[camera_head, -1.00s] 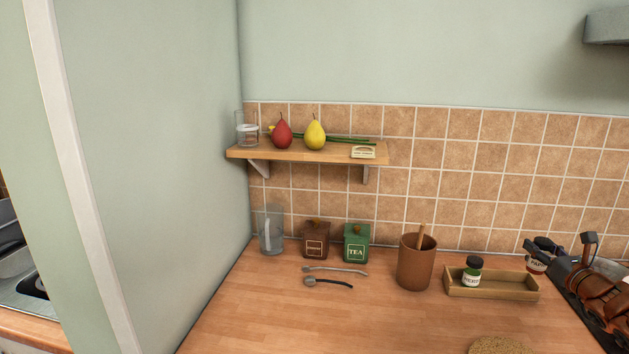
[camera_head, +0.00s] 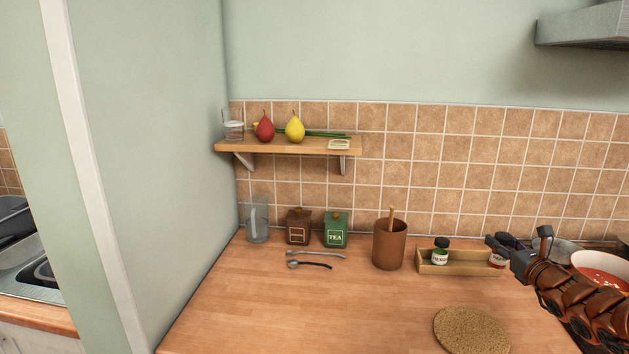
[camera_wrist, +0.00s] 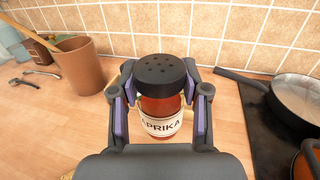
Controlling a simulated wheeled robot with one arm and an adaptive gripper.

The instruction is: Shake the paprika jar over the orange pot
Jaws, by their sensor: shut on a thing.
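The paprika jar, red with a black perforated lid and a white label, stands upright in the wrist view (camera_wrist: 160,107). My gripper (camera_wrist: 158,100) is shut on it, one finger on each side. In the head view my gripper (camera_head: 503,243) is at the right end of the wooden tray, and part of the jar (camera_head: 497,260) shows below it. The orange pot (camera_head: 603,268), with a pale rim and red contents, is at the right edge, partly hidden by my arm. I cannot tell whether the jar touches the tray.
The wooden tray (camera_head: 440,269) holds a green-labelled jar (camera_head: 440,251). A brown utensil crock (camera_head: 389,245) stands to its left. A round cork mat (camera_head: 471,330) lies in front. A grey pan (camera_wrist: 298,98) sits on the dark hob to the right. The counter's left-middle is mostly clear.

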